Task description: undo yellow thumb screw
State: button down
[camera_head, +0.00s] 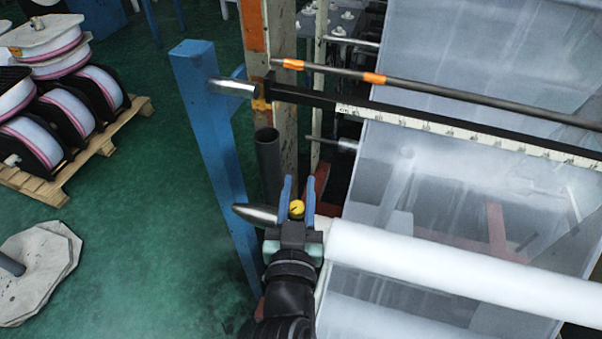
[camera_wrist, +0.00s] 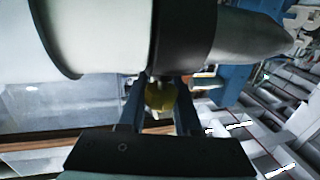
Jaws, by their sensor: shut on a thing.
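The yellow thumb screw (camera_head: 296,208) sits between the two blue fingers of my gripper (camera_head: 297,200), near the left end of the white film roll. In the wrist view the yellow thumb screw (camera_wrist: 160,97) shows between the fingertips of my gripper (camera_wrist: 161,92), just below a dark collar. The gripper is shut on the screw. The fingers partly cover its sides, and its threaded part is hidden.
The white film roll (camera_head: 420,254) lies just right of my gripper, with a pointed metal shaft end (camera_head: 256,214) at its left. A blue post (camera_head: 213,150) stands to the left. A black bar (camera_head: 390,115) crosses above. Spools on a pallet (camera_head: 40,185) stand at far left.

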jog(key=shift+a+r+n+y+p, duration=0.15)
jog(key=shift+n+y+p, duration=0.5)
jog(key=shift+p, duration=1.25)
jog(key=shift+a+r+n+y+p, duration=0.1)
jog(key=shift+a+n+y+p, duration=0.2)
jog(key=shift+y+p, duration=1.05)
jog(key=shift+d+f+n+p, duration=0.15)
jog(key=shift+f+n+p, duration=0.2)
jog(key=shift+p, duration=1.4)
jog(key=c, duration=0.6)
grip_release()
jog(key=shift+s, duration=0.1)
jog(key=s+d+b, duration=0.2)
jog(key=s+b, duration=0.2)
jog(key=s, duration=0.8)
jog(key=shift+s+b, duration=0.3)
jog(key=shift+b, duration=0.05)
